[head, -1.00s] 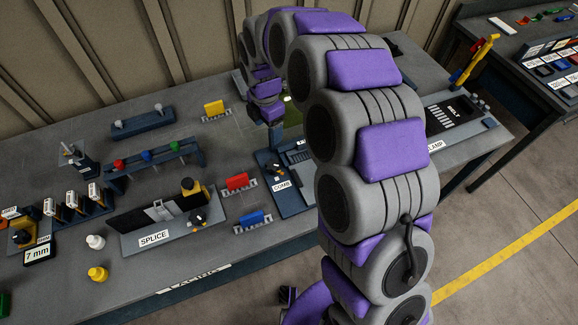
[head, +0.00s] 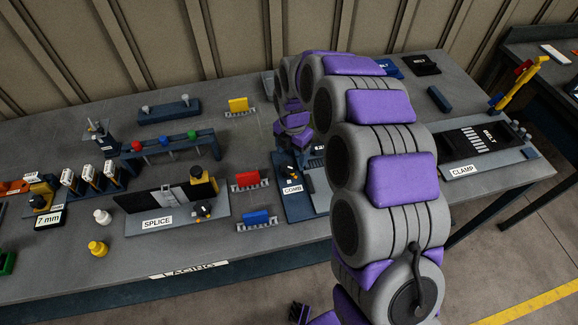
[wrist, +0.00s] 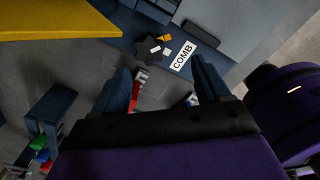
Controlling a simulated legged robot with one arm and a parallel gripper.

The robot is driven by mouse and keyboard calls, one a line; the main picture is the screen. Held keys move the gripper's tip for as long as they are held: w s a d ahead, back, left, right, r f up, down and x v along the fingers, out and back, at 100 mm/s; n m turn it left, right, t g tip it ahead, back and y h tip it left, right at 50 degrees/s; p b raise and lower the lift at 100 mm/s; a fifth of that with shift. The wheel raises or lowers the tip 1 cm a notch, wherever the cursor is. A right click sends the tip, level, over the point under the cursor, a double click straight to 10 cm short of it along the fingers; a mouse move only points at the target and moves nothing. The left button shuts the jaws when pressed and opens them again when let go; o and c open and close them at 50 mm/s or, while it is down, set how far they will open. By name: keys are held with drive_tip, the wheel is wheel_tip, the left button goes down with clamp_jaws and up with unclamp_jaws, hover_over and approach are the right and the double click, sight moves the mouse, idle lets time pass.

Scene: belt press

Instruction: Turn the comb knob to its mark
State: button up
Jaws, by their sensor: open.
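The comb knob (head: 289,171) sits on the blue comb panel, just above the COMB label (head: 292,189). In the wrist view the knob (wrist: 150,50) is dark and lobed, with an orange piece and small white patches at its top; I cannot tell which is pointer and which is mark. The COMB label (wrist: 184,56) lies right of it. My gripper (wrist: 161,72) is open and empty, its two dark blue fingers apart, the knob ahead of the gap between them. In the head view my arm's end hangs just above the knob and the fingers are hard to make out.
A red block (head: 246,180) and a blue block (head: 256,219) stand left of the comb panel. The splice station (head: 165,205) is farther left. The clamp station (head: 480,145) is right of my arm. A yellow surface (wrist: 60,20) fills the wrist view's upper left corner.

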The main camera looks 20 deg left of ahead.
sight(283, 166)
drive_tip(key=f, duration=0.3)
drive_tip(key=shift+a+f+b, duration=0.25)
drive_tip(key=shift+f+b, duration=0.05)
drive_tip(key=shift+f, duration=0.1)
drive_tip(key=a+f, duration=0.3)
drive_tip(key=shift+a+f, duration=0.15)
drive_tip(key=shift+f, duration=0.25)
drive_tip(key=shift+d+r, duration=0.15)
drive_tip(key=shift+d, duration=0.6)
drive_tip(key=shift+d+r, duration=0.1)
drive_tip(key=shift+d, duration=0.65)
drive_tip(key=shift+a+f, duration=0.25)
drive_tip(key=shift+a, duration=0.85)
drive_tip(key=c, duration=0.6)
drive_tip(key=shift+d+r, duration=0.15)
drive_tip(key=shift+d, duration=0.35)
drive_tip(key=c, duration=0.5)
drive_tip(key=shift+o, duration=0.2)
drive_tip(key=shift+a, duration=0.15)
